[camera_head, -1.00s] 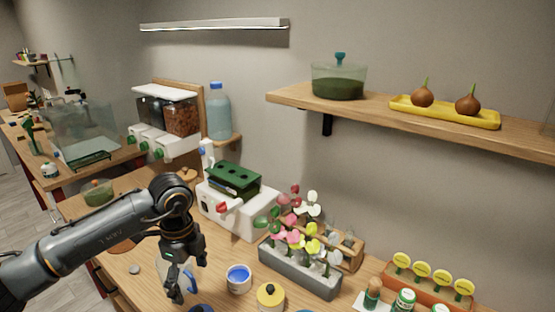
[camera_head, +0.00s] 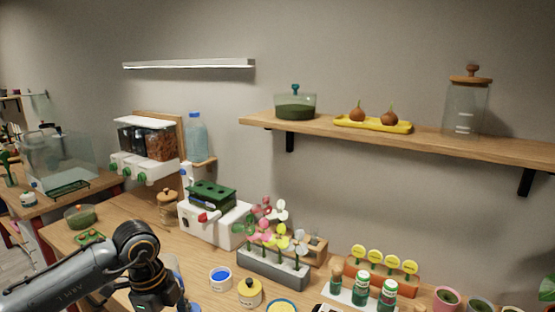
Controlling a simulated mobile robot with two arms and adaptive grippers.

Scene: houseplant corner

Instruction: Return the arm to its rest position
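My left arm (camera_head: 75,285) reaches in from the lower left, over the near part of the wooden counter. Its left gripper (camera_head: 158,299) points down at the bottom edge, and its fingertips are cut off by the frame. I cannot see whether it is open or holds anything. My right arm and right gripper are not in view.
Close right of the gripper are a cup of blue contents (camera_head: 220,279) and a yellow jar (camera_head: 250,292). A grey flower planter (camera_head: 270,266) and white machine (camera_head: 222,228) stand behind. A shelf (camera_head: 430,146) holds jars and a yellow tray (camera_head: 395,126).

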